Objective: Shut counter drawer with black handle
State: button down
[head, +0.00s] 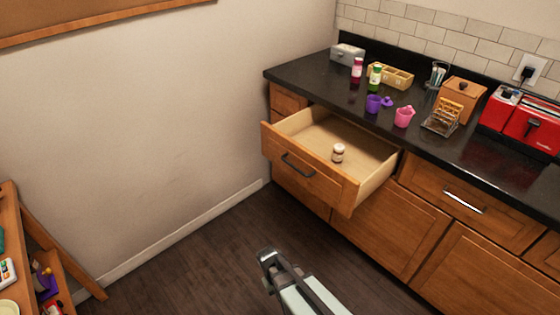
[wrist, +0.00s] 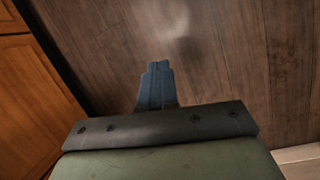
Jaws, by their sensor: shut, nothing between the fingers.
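The counter drawer (head: 355,190) is pulled well open below the black countertop, in the middle of the head view. Its wooden front carries a black handle (head: 298,167). A small jar with a white lid (head: 338,153) stands inside it. My gripper (head: 266,256) is low in the head view, in front of the drawer and apart from it. In the wrist view my gripper's fingers (wrist: 156,70) are together with nothing between them, over the dark wood floor. The drawer does not clearly show in the wrist view.
The countertop (head: 400,115) holds a pink cup (head: 404,117), a purple cup (head: 375,103), a toast rack (head: 442,117) and a red toaster (head: 528,120). A shelf unit (head: 45,255) stands at the left. The floor (head: 200,255) between is clear.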

aim_at(280, 160)
jog(key=w+a+r+n+t+h, duration=0.25)
jog(key=w+a+r, duration=0.3)
jog(key=w, duration=0.35)
jog(key=w+a+r+n+t+h, duration=0.1)
jog(key=w+a+r+n+t, duration=0.25)
jog(key=w+a+r, duration=0.35)
jog(key=w+r+n+t+h, duration=0.6)
jog(key=w+r+n+t, duration=0.2)
jog(key=w+r+n, duration=0.5)
jog(key=shift+n+t+h, duration=0.3)
jog(key=shift+n+h, duration=0.05)
jog(key=shift+n, duration=0.45)
jog(key=r+x, duration=0.1)
jog(key=x, duration=0.8)
jog(key=r+x, duration=0.1)
jog(key=x, duration=0.4)
jog(key=shift+w+a+r, duration=0.1)
jog(key=shift+w+r, duration=0.2)
jog(key=shift+w, duration=0.25)
